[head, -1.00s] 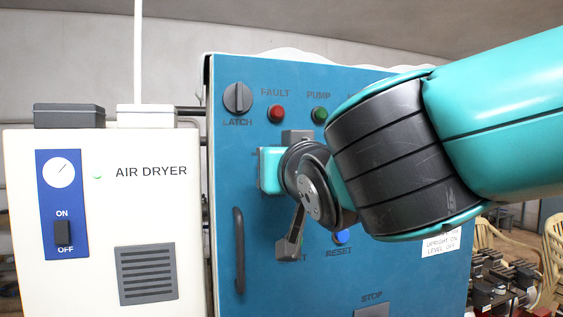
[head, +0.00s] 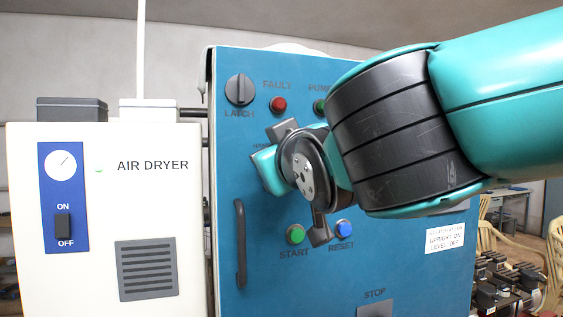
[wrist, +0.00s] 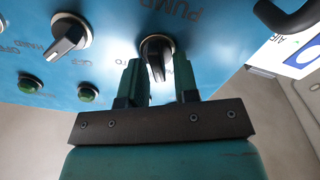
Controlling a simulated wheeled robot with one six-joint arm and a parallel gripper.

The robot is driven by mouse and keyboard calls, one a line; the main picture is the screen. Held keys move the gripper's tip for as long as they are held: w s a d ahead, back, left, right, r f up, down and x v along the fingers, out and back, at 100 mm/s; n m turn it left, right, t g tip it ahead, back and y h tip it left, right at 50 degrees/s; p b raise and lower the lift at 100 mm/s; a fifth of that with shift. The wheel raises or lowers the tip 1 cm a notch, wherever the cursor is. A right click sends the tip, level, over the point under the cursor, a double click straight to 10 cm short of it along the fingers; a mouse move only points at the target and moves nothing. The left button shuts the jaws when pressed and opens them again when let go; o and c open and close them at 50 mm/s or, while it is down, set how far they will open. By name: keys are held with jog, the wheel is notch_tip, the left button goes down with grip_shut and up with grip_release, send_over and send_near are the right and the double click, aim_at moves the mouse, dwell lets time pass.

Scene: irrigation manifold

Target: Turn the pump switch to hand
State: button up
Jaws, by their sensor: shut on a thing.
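The pump switch (wrist: 157,48) is a black knob with a pale ring on the blue panel. In the wrist view it sits between the two teal fingers of my gripper (wrist: 159,80), under an upside-down PUMP label. My gripper is shut on this knob, whose lever runs down between the fingers. In the head view my wrist and gripper body hide the switch, and a small HAND label shows just left of them. The exact mark the knob points to cannot be read.
A second selector knob (wrist: 68,38) and green lamps (wrist: 88,94) are beside my gripper. The head view shows the latch knob (head: 239,90), red fault lamp (head: 278,104), start button (head: 295,234), reset button (head: 343,229), a door handle (head: 240,243) and the air dryer (head: 95,215).

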jog(key=shift+a+f+n, duration=0.15)
jog(key=shift+n, duration=1.75)
jog(key=o, duration=0.6)
jog(key=shift+s+b, duration=0.1)
jog(key=shift+b, duration=0.2)
jog(key=shift+b+v, duration=3.4)
jog(key=shift+v, duration=5.3)
